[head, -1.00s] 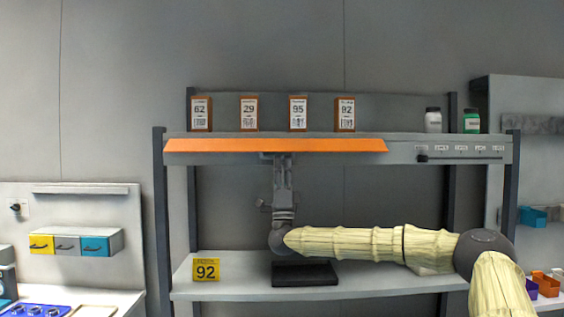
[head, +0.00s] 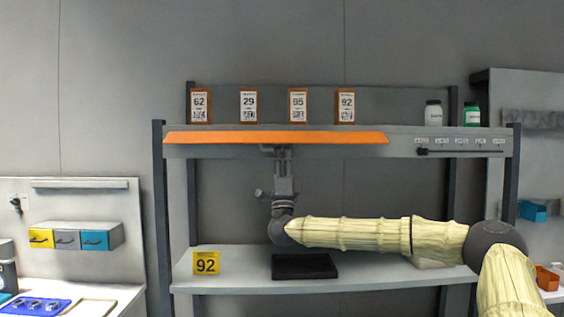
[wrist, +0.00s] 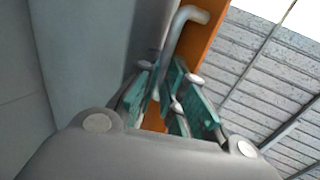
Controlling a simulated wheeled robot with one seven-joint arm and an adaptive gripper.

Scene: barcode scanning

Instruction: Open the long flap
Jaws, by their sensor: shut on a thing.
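The long orange flap (head: 275,138) runs along the front edge of the upper shelf. In the head view it shows as a slanted strip, its tilt hard to judge. My gripper (head: 272,150) reaches up from below at the flap's lower edge, left of the shelf's middle. In the wrist view the teal fingers of my gripper (wrist: 170,98) are shut on the bent grey handle (wrist: 182,30), which is fixed to the orange flap (wrist: 204,42). The fingers hide the handle's lower part.
Boxes numbered 62 (head: 200,106), 29 (head: 248,106), 95 (head: 298,106) and 92 (head: 345,106) stand above the flap, with two bottles at right. A black tray (head: 305,267) and a yellow 92 sign (head: 206,263) are on the lower shelf, below my arm.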

